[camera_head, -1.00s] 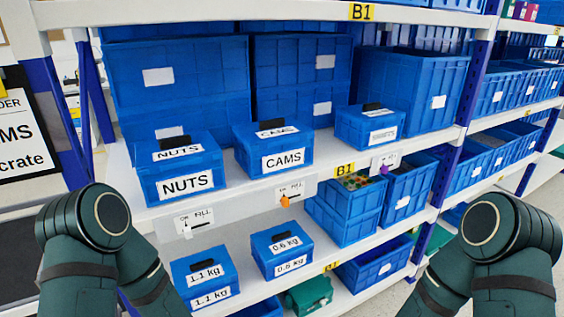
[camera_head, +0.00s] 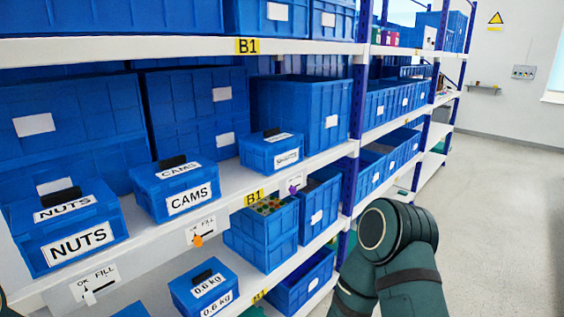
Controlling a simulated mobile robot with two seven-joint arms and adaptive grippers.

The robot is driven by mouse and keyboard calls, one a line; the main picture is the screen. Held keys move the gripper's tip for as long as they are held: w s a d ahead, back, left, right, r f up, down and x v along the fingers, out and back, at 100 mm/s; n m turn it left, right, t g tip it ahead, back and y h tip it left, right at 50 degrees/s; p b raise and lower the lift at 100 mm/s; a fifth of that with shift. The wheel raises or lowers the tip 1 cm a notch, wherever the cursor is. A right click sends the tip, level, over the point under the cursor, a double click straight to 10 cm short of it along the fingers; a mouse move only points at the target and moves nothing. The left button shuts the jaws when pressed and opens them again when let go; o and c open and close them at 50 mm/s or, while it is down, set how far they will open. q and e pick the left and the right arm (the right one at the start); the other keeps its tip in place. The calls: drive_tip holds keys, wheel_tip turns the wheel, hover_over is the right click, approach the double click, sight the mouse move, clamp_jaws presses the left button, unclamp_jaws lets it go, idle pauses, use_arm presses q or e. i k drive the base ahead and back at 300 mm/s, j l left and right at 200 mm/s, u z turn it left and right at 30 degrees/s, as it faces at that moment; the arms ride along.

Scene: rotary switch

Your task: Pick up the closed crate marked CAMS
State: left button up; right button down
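The closed blue crate marked CAMS (camera_head: 176,190) sits on the middle shelf, with white labels on its lid and front and a black handle on top. It stands between the crate marked NUTS (camera_head: 68,228) on the left and a smaller closed blue crate (camera_head: 270,152) on the right, whose label is too blurred to read. My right arm shows at the lower right, well apart from the crate, and its gripper is out of frame. Only a sliver of my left arm shows at the lower left edge; its gripper is out of frame.
Large blue bins (camera_head: 197,115) stand behind the crates. The white shelf (camera_head: 240,184) has fill gauges on its front edge below the crates. A crate marked 0.6 kg (camera_head: 205,287) sits on the lower shelf. The floor (camera_head: 490,210) at the right is clear.

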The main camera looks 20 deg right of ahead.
sight(167, 189)
drive_tip(key=k+j+z, duration=0.1)
drive_tip(key=j+z, duration=0.25)
drive_tip(key=k+j+z, duration=0.1)
drive_tip(key=j+z, duration=0.3)
drive_tip(key=l, duration=0.1)
